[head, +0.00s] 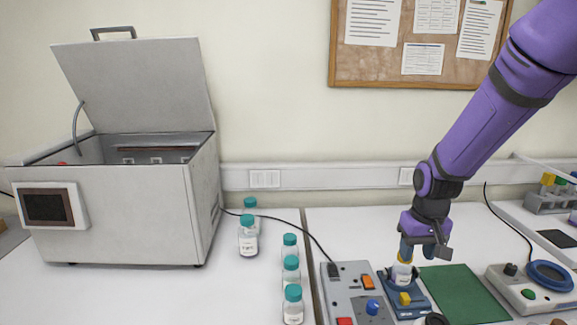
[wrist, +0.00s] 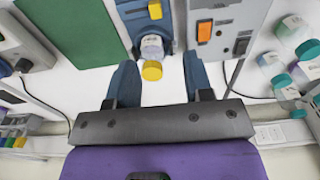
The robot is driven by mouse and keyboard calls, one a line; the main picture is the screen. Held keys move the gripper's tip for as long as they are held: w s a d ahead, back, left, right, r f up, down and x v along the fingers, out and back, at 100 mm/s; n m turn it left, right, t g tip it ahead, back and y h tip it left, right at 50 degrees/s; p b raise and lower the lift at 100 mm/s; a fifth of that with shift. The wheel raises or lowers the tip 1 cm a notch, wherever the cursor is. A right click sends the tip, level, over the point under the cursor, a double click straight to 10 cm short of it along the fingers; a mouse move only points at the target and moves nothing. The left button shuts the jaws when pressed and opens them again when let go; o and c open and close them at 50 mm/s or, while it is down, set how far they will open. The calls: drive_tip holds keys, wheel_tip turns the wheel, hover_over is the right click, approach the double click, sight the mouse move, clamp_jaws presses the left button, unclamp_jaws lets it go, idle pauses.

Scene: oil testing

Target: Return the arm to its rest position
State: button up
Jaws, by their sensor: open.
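My purple arm reaches down from the upper right in the head view. My gripper (head: 416,249) points down above the blue device on the right bench, and in the wrist view its blue fingers (wrist: 160,66) are spread apart. A small clear bottle with a yellow cap (head: 404,272) stands upright on the blue device (head: 412,311). In the wrist view the bottle's yellow cap (wrist: 152,71) shows in the gap between the fingertips, with white space on both sides. The fingers do not appear to touch it. They partly hide the bottle in the head view.
A grey control box (head: 343,290) with a cable stands left of the device. A green mat (head: 465,293) and another instrument (head: 530,290) lie to the right. Several teal-capped bottles (head: 291,270) stand near an open-lidded bath (head: 120,215). A corkboard (head: 420,50) hangs behind.

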drive_tip(key=s+r+t, duration=0.4)
drive_tip(key=s+r, duration=1.7)
drive_tip(key=shift+a+r+t, duration=0.2)
drive_tip(key=shift+a+t, duration=0.1)
